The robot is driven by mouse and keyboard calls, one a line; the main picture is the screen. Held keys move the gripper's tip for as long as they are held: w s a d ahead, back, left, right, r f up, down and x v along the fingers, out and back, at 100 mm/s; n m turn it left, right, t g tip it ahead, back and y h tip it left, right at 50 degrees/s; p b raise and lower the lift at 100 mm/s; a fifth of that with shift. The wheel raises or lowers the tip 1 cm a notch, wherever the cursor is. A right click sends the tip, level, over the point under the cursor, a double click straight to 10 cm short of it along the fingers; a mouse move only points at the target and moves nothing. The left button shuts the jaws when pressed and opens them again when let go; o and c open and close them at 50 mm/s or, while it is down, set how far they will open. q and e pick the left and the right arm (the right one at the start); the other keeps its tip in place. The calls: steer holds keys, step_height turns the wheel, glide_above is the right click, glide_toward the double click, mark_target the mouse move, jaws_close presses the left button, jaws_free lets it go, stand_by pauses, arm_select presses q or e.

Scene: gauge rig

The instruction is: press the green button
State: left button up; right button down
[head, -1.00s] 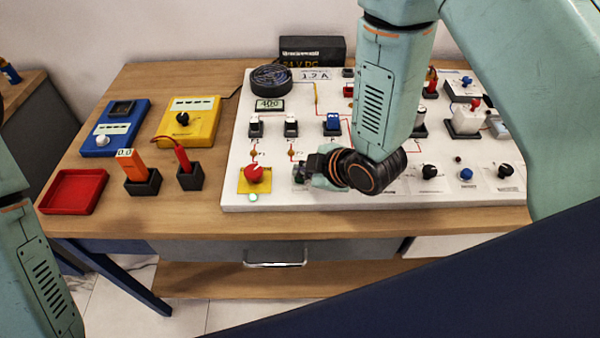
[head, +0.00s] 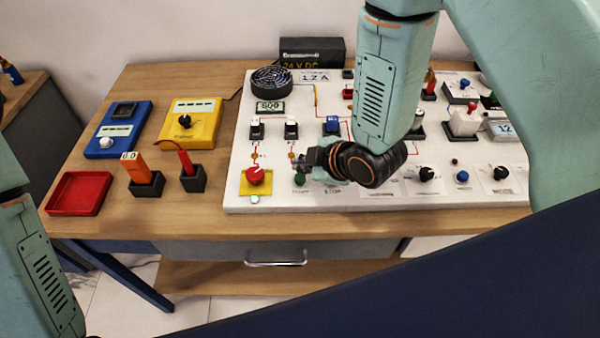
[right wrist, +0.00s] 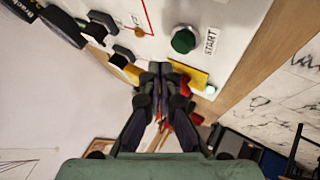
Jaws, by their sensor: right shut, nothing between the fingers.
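The green button (head: 300,180) sits on the white panel, right of the red mushroom knob, just below my right gripper's tips in the head view. In the right wrist view the green button (right wrist: 183,40) is round, with a pale collar and the word START beside it. My right gripper (head: 303,164) is shut and empty. In the right wrist view its closed fingertips (right wrist: 161,68) appear below and left of the button, apart from it in the picture. My left gripper is out of view; only my left arm shows.
The red knob (head: 256,175) on its yellow plate and a small lit green lamp (head: 255,199) are close by. Switches (head: 291,131) stand behind. A red tray (head: 79,193), orange tester (head: 134,168) and yellow box (head: 190,121) are left. The table's front strip is clear.

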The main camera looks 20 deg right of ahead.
mark_target(303, 179)
steer(key=shift+r+p, duration=1.5)
steer(key=shift+r, duration=0.65)
steer(key=shift+f, duration=0.1)
steer(key=shift+s, duration=0.1)
